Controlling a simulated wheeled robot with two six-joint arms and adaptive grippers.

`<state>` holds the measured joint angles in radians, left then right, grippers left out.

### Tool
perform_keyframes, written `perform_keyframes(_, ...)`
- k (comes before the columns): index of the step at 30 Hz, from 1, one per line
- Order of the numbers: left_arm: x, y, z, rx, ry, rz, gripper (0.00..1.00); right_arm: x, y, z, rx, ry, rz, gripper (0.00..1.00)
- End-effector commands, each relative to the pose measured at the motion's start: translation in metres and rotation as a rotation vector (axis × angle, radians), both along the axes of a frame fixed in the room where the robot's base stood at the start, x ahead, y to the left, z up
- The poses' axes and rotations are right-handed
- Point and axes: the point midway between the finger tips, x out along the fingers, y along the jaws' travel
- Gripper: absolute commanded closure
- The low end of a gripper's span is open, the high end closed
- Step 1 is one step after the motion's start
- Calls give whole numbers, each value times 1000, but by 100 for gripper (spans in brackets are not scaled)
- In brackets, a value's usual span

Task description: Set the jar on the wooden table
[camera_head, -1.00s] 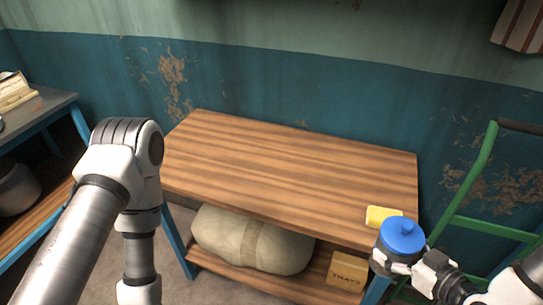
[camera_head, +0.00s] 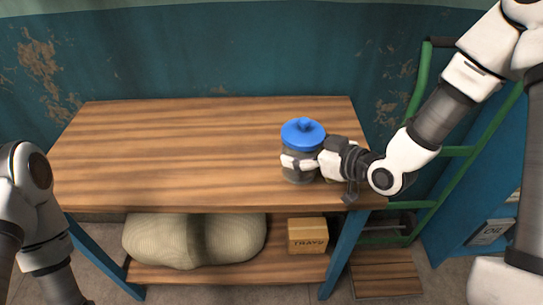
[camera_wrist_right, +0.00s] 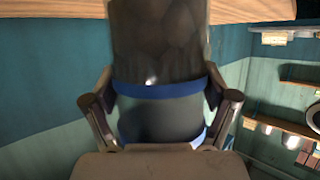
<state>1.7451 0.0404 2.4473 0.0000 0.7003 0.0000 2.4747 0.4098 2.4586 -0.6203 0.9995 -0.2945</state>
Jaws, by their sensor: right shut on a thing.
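The jar (camera_head: 299,172) has a blue knobbed lid and a dark, see-through body. My right gripper (camera_head: 299,163) is shut around the jar's side and holds it upright over the right part of the wooden table (camera_head: 180,150). I cannot tell whether the jar's base touches the tabletop. In the right wrist view the jar (camera_wrist_right: 160,45) fills the space between the two fingers, and the table's edge (camera_wrist_right: 250,10) runs along the top. Only links of my left arm show at the left; its gripper is out of view.
The tabletop left of the jar is bare. A large sack (camera_head: 193,240) and a box marked TRAYS (camera_head: 307,236) sit on the lower shelf. A green hand truck (camera_head: 421,85) stands at the right. The wall (camera_head: 200,60) is close behind the table.

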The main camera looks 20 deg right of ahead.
Motion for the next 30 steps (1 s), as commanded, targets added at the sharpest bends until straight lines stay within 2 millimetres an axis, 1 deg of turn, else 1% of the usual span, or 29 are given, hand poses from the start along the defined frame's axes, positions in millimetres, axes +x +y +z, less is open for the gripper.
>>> perform_keyframes(1, 0, 0, 11, 0, -1, -1, 0, 11, 6, 3, -14, 0, 8, 63)
perform_keyframes(9, 1, 0, 24, 0, -2, 0, 0, 76, 33, -2, -8, 0, 8, 62)
perform_keyframes(12, 1, 0, 25, 0, -2, 0, 0, 88, 38, -5, -5, 1, 6, 62)
perform_keyframes(14, 1, 0, 26, 0, -2, 0, 0, 90, 39, -12, -2, 4, 5, 62)
perform_keyframes(18, 1, 0, 30, 0, -2, -1, 0, 90, 39, -36, -1, 5, 4, 62)
perform_keyframes(19, 1, 0, 30, 0, -2, -1, 0, 90, 39, -39, -1, 4, 4, 62)
perform_keyframes(29, 1, 0, 26, 0, -2, 0, 0, 90, 39, -45, -2, 1, 4, 62)
perform_keyframes(30, 1, 0, 27, 0, -2, 0, 0, 90, 39, -44, -3, 2, 4, 1)
